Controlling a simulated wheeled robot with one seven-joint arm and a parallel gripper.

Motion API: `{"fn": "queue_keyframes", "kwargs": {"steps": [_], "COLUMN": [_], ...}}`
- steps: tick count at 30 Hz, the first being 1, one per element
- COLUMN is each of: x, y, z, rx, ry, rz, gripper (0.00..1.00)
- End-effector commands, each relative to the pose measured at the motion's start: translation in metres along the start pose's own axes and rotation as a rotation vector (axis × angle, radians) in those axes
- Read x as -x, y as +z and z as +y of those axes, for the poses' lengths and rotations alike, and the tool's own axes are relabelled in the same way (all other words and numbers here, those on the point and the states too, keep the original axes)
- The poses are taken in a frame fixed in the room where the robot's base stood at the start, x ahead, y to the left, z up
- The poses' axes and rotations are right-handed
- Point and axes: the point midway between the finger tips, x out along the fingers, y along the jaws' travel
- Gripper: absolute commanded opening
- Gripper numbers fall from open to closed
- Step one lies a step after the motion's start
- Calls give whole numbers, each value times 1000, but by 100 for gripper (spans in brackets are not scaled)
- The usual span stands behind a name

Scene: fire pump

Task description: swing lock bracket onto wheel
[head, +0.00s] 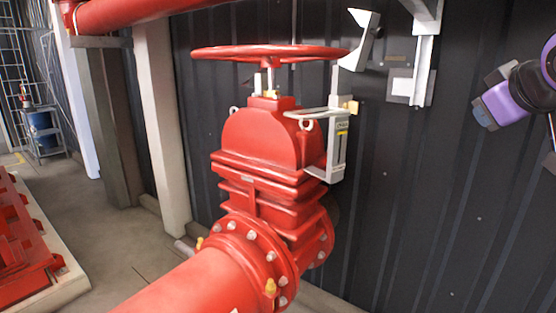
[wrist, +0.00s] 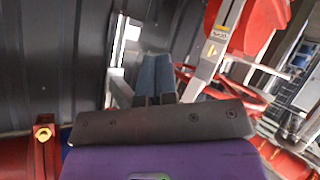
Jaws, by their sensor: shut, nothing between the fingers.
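The red handwheel (head: 270,53) sits level on top of the red gate valve (head: 260,135). The pale grey lock bracket (head: 339,152) stands at the valve's right side, with a yellow label and a flat loop reaching left below the wheel. A white angled plate (head: 360,38) shows by the wheel's right rim; I cannot tell whether it touches or belongs to the bracket. The labelled post also shows in the wrist view (wrist: 222,35), right of my fingers. My gripper (wrist: 155,60) is shut and empty, apart from bracket and wheel. In the head view my purple arm end is at the right.
A dark ribbed wall (head: 430,200) stands close behind the valve. A grey wall support (head: 424,60) is fixed to it, right of the wheel. A large red pipe (head: 195,280) runs from the valve to the front. Open floor (head: 110,240) lies to the left.

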Motion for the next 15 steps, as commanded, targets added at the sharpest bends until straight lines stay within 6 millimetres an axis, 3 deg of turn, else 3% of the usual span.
{"fn": "queue_keyframes", "kwargs": {"steps": [3,6,12,15], "x": [24,44,73,78], "y": [53,90,134,142], "z": [-33,-60,-96,-102], "rx": [-151,-254,-369,-389], "ry": [-86,-153,-243,-260], "rz": [-184,-325,-509,-544], "gripper": [0,0,0,23]}}
